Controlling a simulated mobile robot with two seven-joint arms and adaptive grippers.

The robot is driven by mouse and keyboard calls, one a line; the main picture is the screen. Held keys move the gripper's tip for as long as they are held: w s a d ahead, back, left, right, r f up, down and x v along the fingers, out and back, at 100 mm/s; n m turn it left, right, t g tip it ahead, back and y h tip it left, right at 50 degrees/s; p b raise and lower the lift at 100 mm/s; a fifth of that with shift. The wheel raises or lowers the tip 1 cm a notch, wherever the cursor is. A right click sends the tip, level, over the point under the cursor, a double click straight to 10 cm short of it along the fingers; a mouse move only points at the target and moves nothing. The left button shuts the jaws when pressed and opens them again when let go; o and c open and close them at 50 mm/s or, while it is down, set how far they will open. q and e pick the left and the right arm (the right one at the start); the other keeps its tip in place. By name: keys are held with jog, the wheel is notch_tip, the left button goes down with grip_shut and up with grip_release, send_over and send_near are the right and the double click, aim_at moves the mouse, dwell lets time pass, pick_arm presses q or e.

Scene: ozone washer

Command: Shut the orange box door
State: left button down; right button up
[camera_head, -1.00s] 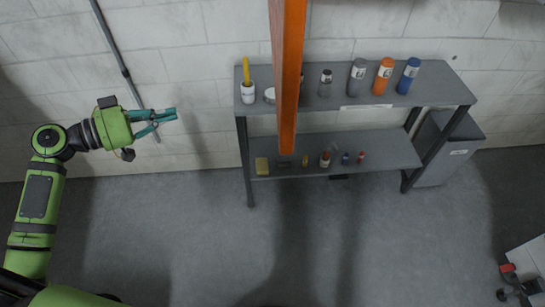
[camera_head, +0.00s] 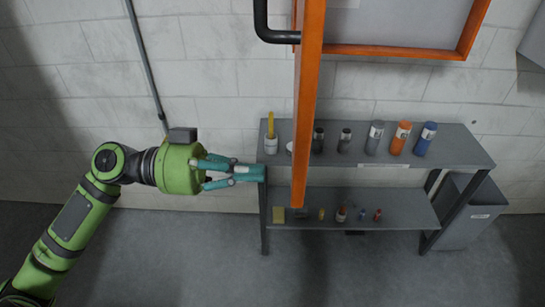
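The orange box door (camera_head: 309,100) stands open, seen nearly edge-on as a tall orange strip in the head view. A black bent handle (camera_head: 262,20) sticks out from its left side near the top. The orange-framed box (camera_head: 466,38) is on the wall at the upper right, partly cut off by the picture edge. My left gripper (camera_head: 262,173) has teal fingers that meet at the tips; it looks shut and empty. It is left of the door's lower part and below the handle, apart from both in the picture. My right gripper is not in view.
A grey two-tier shelf (camera_head: 465,150) stands against the wall below, with several bottles on top and small items on the lower board. A grey bin (camera_head: 470,222) stands at its right. A thin pipe (camera_head: 146,60) runs down the wall. The floor in front is clear.

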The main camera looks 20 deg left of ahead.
pick_arm(q)
jog(key=p+x, duration=0.1)
jog(key=x, duration=0.2)
jog(key=shift+w+d+p, duration=0.15)
jog(key=shift+d+p, duration=0.2)
jog(key=shift+d, duration=0.1)
